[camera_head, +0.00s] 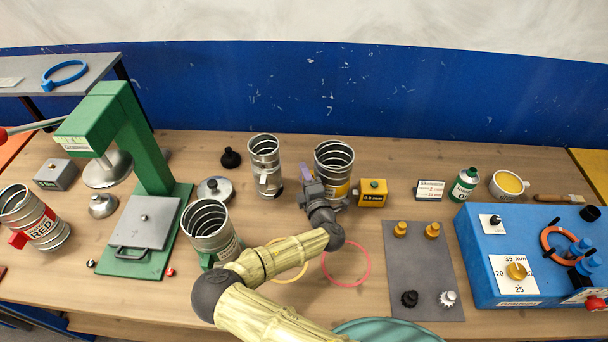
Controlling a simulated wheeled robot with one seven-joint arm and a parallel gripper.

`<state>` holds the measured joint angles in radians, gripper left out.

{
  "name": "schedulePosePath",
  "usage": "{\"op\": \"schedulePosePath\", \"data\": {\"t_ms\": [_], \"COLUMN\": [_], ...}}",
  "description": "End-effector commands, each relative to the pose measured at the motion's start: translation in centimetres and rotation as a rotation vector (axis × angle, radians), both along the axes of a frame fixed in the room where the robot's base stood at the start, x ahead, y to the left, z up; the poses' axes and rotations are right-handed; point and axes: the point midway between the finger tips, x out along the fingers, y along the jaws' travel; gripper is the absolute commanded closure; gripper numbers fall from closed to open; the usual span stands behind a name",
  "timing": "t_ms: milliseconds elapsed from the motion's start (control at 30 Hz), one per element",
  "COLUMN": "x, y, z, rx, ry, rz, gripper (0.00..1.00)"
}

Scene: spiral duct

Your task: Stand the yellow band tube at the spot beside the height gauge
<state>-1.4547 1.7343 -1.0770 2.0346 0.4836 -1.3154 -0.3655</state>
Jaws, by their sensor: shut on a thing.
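The yellow band tube (334,160) is an open-topped metal spiral tube with a yellow patch low on its right side. It stands upright, or nearly so, in the back middle of the table. My gripper (318,190) is at its lower left side and is shut on it. The finger contact is partly hidden by my wrist, and I cannot tell whether the tube's base touches the table. I cannot tell for sure which thing is the height gauge.
A plain spiral tube (264,160) stands to the left. Another tube (210,228) stands nearer, and a red-labelled tube (38,220) leans at far left. A green press (135,150) stands left. A grey mat (423,270) and blue box (530,260) are right. A pink ring (367,272) lies in front.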

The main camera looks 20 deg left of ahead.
Motion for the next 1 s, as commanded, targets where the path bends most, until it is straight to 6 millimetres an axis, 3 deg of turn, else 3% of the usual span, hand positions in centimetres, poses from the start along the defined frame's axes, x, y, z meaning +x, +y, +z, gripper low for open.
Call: {"op": "schedulePosePath", "data": {"t_ms": [267,300,400,800,1000], "x": [0.0,0.0,0.0,-0.1,-1.8], "y": [0.0,0.0,0.0,0.0,-1.3], "z": [-0.2,-0.3,-0.2,0.2,-0.1], "rx": [0.000,0.001,0.000,-0.001,0.000], "ry": [-0.002,-0.001,0.000,-0.001,-0.001], "rz": [0.000,0.000,0.001,0.001,-0.001], "gripper": [0.95,0.60,0.40,0.40,0.40]}}
